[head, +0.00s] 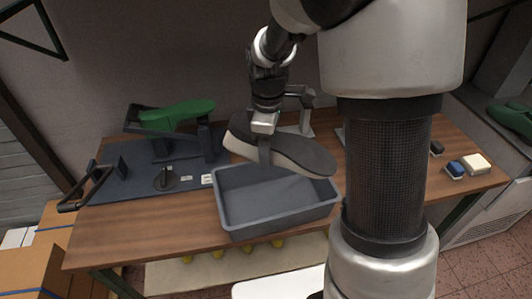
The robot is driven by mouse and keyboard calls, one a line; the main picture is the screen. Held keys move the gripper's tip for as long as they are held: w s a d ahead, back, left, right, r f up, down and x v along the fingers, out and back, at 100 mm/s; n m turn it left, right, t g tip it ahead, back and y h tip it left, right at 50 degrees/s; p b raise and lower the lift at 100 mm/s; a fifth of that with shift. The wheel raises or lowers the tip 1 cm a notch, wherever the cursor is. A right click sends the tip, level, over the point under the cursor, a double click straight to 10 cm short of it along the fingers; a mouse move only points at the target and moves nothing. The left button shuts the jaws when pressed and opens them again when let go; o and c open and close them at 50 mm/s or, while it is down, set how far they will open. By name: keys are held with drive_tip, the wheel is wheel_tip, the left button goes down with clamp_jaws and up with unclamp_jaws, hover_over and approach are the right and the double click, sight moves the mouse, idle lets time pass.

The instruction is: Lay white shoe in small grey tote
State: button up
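The white shoe (243,146) has pale sides and a dark grey flat face turned up. It hangs tilted above the small grey tote (278,222), its left end higher than its right. The shoe hides part of the tote's back rim.
A green shoe last (178,113) sits on a dark fixture (130,178) at the left of the bench. A blue brush (455,169) and a cream block (476,164) lie at the right. Bare bench top (150,228) shows left of the tote.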

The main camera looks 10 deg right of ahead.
drive_tip(key=shift+w+a+f+n+b, duration=0.1)
drive_tip(key=shift+a+f+n+b, duration=0.1)
drive_tip(key=shift+f+n+b, duration=0.7)
drive_tip(key=shift+a+f+n+b, duration=0.15)
drive_tip(key=shift+f+n+b, duration=0.45)
drive_tip(key=shift+n, duration=0.65)
drive_tip(key=shift+w+a+f+n+b, duration=0.15)
drive_tip(key=shift+f+n+b, duration=0.35)
drive_tip(key=shift+n+b, duration=0.5)
drive_tip(key=shift+s+a, duration=0.2)
drive_tip(key=shift+a, duration=0.2)
drive_tip(key=shift+f, duration=0.1)
wheel_tip(320, 180, down, 7)
drive_tip(key=b, duration=0.5)
drive_tip(key=shift+f, duration=0.1)
